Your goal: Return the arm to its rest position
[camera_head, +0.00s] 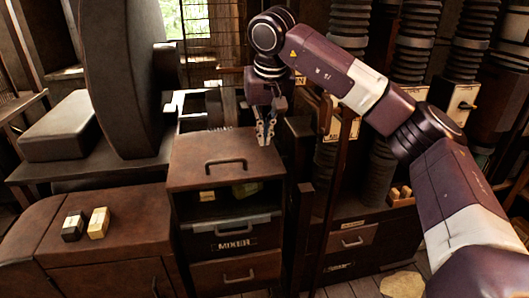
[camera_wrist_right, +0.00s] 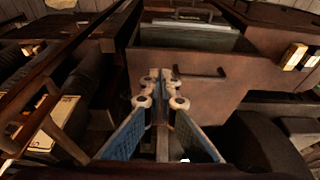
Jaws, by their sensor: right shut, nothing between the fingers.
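My right arm (camera_head: 345,80) comes in from the right in the head view and bends down at the wrist. My right gripper (camera_head: 265,131) points down above the back right part of the brown cabinet top, near its handle. It is shut and empty. In the right wrist view the gripper (camera_wrist_right: 161,88) shows with its fingers together, in front of the brown panel with a dark handle (camera_wrist_right: 200,71). I cannot tell whether the fingertips touch the cabinet. My left gripper does not show in either view.
The brown cabinet (camera_head: 200,172) has an open shelf and a drawer labelled MIXER (camera_head: 235,243). Two small blocks (camera_head: 98,223) sit on the bench at left. A large dark wheel (camera_head: 120,80) stands behind. Ribbed black columns (camera_head: 412,45) and a wooden post (camera_head: 338,150) crowd the right.

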